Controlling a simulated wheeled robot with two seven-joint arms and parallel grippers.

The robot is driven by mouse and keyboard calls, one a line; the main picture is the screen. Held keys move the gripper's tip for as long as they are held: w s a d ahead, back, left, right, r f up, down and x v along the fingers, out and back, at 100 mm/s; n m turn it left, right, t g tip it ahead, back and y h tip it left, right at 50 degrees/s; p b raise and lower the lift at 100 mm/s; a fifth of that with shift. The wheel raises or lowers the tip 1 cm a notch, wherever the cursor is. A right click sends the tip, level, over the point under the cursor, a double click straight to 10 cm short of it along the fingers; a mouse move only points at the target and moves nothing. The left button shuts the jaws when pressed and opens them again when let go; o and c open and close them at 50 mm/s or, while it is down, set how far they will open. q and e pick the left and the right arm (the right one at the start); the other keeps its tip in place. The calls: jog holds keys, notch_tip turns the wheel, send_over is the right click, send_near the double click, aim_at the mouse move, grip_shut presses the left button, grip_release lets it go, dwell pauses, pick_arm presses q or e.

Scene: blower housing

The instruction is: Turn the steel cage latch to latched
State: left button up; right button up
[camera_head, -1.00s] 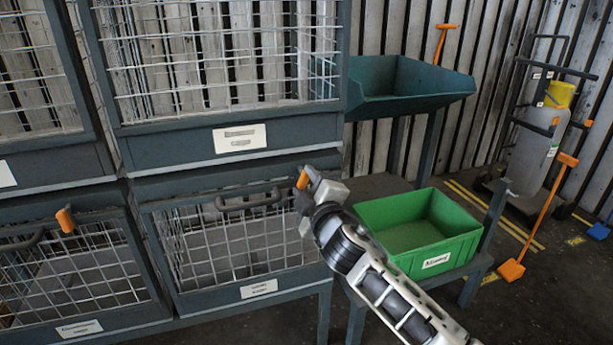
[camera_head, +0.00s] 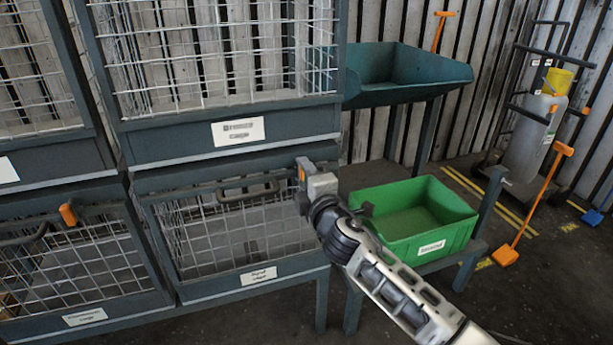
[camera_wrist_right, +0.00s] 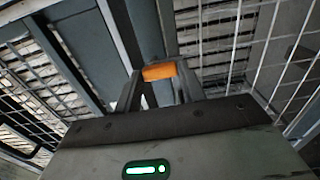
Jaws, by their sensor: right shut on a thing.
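The orange handle of the steel cage latch (camera_head: 301,174) shows at the upper right corner of the lower middle cage door (camera_head: 236,236). My right gripper (camera_head: 304,178) is at that corner, with its arm coming in from the lower right. In the right wrist view the orange latch handle (camera_wrist_right: 159,72) lies between the two fingers of my right gripper (camera_wrist_right: 160,85), which are shut on it. Much of the latch is hidden behind the gripper in the head view. My left gripper is in neither view.
Another orange latch (camera_head: 67,214) is on the lower left cage. A green bin (camera_head: 412,219) stands on a low shelf right of my right arm. A dark teal hopper (camera_head: 405,82) is above it. A trolley with a grey cylinder (camera_head: 522,135) stands at the far right.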

jog(key=o, duration=0.9)
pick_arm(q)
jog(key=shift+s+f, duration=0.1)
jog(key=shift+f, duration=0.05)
pick_arm(e)
jog(key=shift+o, duration=0.4)
jog(key=shift+s, duration=0.1)
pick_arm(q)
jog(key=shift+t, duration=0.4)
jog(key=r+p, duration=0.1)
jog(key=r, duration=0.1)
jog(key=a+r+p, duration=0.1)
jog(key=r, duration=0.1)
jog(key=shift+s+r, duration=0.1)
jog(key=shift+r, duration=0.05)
pick_arm(e)
jog(key=v, duration=1.6)
